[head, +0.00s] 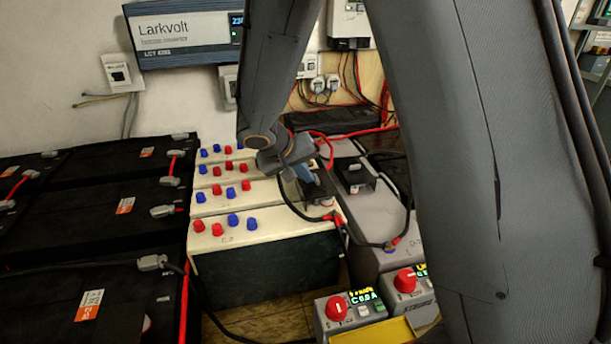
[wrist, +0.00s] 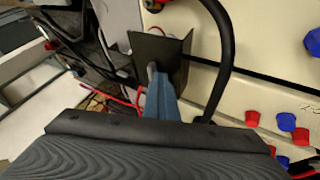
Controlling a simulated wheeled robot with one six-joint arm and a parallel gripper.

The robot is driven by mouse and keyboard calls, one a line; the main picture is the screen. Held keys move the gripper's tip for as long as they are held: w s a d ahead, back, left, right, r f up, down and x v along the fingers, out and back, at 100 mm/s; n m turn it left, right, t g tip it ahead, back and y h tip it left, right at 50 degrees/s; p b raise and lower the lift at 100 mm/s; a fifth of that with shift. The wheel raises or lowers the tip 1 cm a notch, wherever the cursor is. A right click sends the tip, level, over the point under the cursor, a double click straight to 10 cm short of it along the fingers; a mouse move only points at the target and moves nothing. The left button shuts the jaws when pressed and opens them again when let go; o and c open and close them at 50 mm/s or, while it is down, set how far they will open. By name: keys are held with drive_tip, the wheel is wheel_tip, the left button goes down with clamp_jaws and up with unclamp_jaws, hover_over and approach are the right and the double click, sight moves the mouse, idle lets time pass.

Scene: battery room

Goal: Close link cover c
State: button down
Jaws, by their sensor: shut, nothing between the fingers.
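My gripper (head: 308,176) is shut and empty, low over the right end of the cream battery blocks. In the wrist view its blue-grey fingers (wrist: 155,85) reach to a dark flat cover plate (wrist: 172,48) and overlap it; I cannot tell whether they touch. The plate appears to stand up from the cream block beside a thick black cable. In the head view a dark cover (head: 320,194) shows partly behind the fingers. Another black cover (head: 354,178) sits on the grey unit to the right. No letter is readable on any cover, so I cannot tell which is c.
The cream blocks (head: 245,228) carry red and blue caps. Black batteries (head: 90,235) with grey clamps stand at left. A grey control box (head: 350,310) with a red knob is in front. A black cable (wrist: 226,50) loops close beside the fingers.

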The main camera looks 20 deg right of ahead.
drive_tip(key=a+b, duration=0.1)
drive_tip(key=a, duration=0.2)
drive_tip(key=shift+a+f, duration=0.1)
drive_tip(key=shift+a, duration=0.2)
drive_tip(key=v, duration=1)
drive_tip(key=s+d+f+g+y+p, duration=0.1)
drive_tip(key=s+d+y, duration=0.1)
drive_tip(key=s, duration=0.5)
drive_tip(key=s+d+f+n+g+y, duration=0.1)
drive_tip(key=s+d+f+g+y, duration=0.1)
drive_tip(key=s+d, duration=0.2)
drive_tip(key=s+d+f+g+y+p, duration=0.1)
drive_tip(key=s+d+f, duration=0.1)
drive_tip(key=s, duration=0.8)
drive_tip(key=shift+d+g+y+p, duration=0.3)
drive_tip(key=shift+d+y, duration=0.1)
drive_tip(key=shift+d, duration=0.45)
